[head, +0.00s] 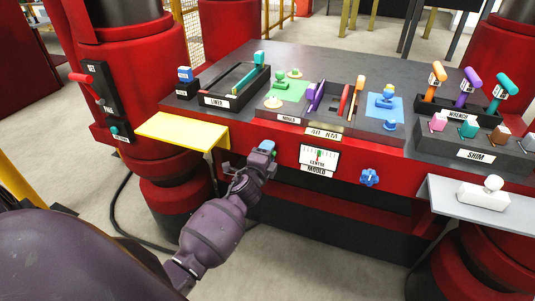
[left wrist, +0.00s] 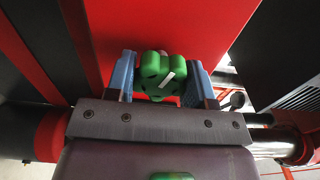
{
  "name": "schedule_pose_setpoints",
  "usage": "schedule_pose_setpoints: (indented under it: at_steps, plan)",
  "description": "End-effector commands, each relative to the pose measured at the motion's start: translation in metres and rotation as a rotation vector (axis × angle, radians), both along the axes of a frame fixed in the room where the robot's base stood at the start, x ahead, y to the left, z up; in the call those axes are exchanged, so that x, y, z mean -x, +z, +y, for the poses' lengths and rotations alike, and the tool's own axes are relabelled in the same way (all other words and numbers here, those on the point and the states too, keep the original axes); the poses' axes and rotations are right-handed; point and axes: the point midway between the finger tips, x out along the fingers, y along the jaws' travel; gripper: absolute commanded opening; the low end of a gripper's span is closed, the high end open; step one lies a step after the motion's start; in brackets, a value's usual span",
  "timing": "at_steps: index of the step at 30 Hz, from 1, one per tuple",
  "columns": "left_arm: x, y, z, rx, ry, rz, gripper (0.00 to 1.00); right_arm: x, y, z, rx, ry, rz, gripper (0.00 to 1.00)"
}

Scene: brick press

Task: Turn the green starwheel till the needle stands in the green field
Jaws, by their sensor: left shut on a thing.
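The green starwheel (left wrist: 152,82) shows in the left wrist view, on the red front panel, with a white mark on its face. My left gripper (left wrist: 160,78) is shut on it, with a blue finger on each side. In the head view my left gripper (head: 266,150) is at the red front below the table edge and hides nearly all of the wheel. My right gripper is not in view.
A yellow shelf (head: 180,131) juts out at left, a grey shelf (head: 480,205) with a white knobbed piece at right. Trays with coloured handles and blocks stand on the dark table (head: 315,64).

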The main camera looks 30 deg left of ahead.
Motion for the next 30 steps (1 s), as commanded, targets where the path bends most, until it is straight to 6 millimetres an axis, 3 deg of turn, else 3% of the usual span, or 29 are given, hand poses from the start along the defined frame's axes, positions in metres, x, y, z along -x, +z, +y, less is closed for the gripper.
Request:
schedule_pose_setpoints:
  at_steps: [13,26,27,30]
  plan:
    - [0.0,0.0,0.0,0.137,0.0,-0.033,0.25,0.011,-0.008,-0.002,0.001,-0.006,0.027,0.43]
    - [0.0,0.0,0.0,0.143,0.0,-0.034,0.25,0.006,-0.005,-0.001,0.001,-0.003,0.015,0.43]
    - [0.0,0.0,0.0,0.143,0.0,-0.034,0.55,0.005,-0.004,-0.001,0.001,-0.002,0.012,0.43]
    - [0.0,0.0,0.0,0.142,0.0,-0.033,0.7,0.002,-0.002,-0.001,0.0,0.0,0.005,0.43]
